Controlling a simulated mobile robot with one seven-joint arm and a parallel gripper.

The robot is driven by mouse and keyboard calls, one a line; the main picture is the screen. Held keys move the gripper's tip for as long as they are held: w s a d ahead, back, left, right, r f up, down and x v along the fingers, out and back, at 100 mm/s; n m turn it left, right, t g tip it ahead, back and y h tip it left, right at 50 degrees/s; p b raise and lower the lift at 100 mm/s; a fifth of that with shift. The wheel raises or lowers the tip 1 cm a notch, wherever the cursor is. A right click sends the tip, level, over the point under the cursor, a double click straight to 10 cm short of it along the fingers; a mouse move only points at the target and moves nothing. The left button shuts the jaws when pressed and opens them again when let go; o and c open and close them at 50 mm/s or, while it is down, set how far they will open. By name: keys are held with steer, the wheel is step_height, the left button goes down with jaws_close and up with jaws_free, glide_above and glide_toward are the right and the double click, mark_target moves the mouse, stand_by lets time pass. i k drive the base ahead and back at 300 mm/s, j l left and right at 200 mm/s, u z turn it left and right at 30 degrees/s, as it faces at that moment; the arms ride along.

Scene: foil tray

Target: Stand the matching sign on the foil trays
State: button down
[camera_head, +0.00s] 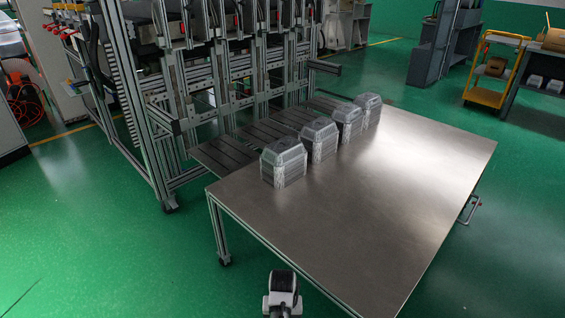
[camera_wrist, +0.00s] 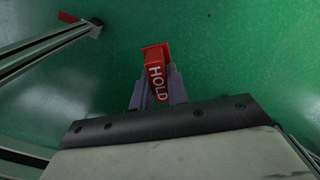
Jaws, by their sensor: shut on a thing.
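A red sign with white letters reading HOLD (camera_wrist: 156,80) is between the grey fingers of my gripper (camera_wrist: 158,97) in the wrist view. The fingers are shut on it, and it is held over green floor, not over the table. In the head view, several stacks of foil trays stand in a row along the table's far left edge; the nearest stack is of foil trays (camera_head: 284,163). Part of my arm shows at the bottom of the head view, in front of the table's near edge. The sign and the fingertips cannot be made out there.
The metal table (camera_head: 360,225) is bare apart from the stacks, with wide free room right of them. A tall machine frame (camera_head: 165,110) stands close behind on the left. A yellow cart (camera_head: 494,68) stands far right. In the wrist view, metal bars (camera_wrist: 45,50) run at the left.

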mark_target(284, 144)
steer(key=i+j, duration=0.2)
steer(key=j, duration=0.2)
steer(key=i+j+z, duration=0.15)
steer(key=j, duration=0.2)
steer(key=i+j, duration=0.2)
steer(key=j, duration=0.2)
steer(key=z, duration=0.05)
